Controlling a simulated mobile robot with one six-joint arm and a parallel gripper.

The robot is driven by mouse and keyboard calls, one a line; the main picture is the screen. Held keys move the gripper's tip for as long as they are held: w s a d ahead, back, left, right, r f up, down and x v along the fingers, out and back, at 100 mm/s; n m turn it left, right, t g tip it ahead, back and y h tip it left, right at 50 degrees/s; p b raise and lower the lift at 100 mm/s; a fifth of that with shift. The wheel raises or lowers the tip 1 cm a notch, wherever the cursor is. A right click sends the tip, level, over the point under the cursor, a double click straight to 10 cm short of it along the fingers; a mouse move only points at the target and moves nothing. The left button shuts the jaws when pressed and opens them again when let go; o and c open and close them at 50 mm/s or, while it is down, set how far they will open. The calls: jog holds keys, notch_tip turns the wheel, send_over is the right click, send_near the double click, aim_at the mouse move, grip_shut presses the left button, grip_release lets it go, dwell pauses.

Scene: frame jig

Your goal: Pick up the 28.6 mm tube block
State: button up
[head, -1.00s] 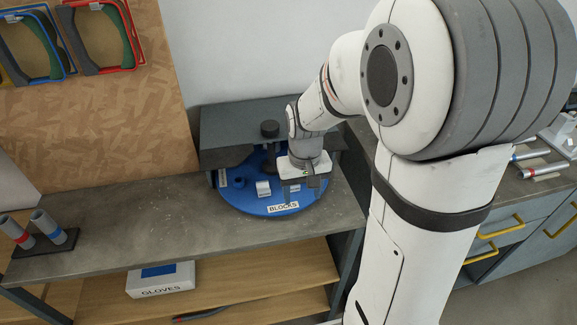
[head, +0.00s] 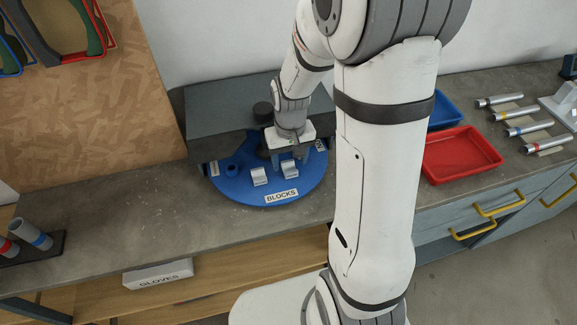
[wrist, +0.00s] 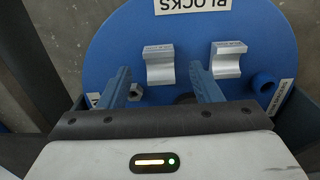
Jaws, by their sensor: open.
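Two silver blocks with curved hollows sit on the round blue turntable (head: 235,188), which has a BLOCKS label. In the head view one block is on the left (head: 260,176) and one on the right (head: 290,169). They also show in the wrist view, right (wrist: 228,62) and left (wrist: 160,66) respectively. Their top markings are too small to read, so I cannot tell which is 28.6 mm. My gripper (head: 287,153) is open and empty, behind the blocks. In the wrist view its blue fingers (wrist: 160,70) appear on either side of the left block, without clear contact.
A dark grey housing (head: 225,105) stands behind and partly over the turntable. A blue ring (wrist: 263,82) and a metal nut (wrist: 136,91) are near the blocks. Red (head: 462,155) and blue (head: 445,108) trays are right.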

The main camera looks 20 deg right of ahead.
aim_at(290, 170)
jog(key=shift+w+f, duration=0.1)
jog(key=shift+f, duration=1.4)
jog(key=c, duration=1.1)
jog(key=shift+r, duration=0.1)
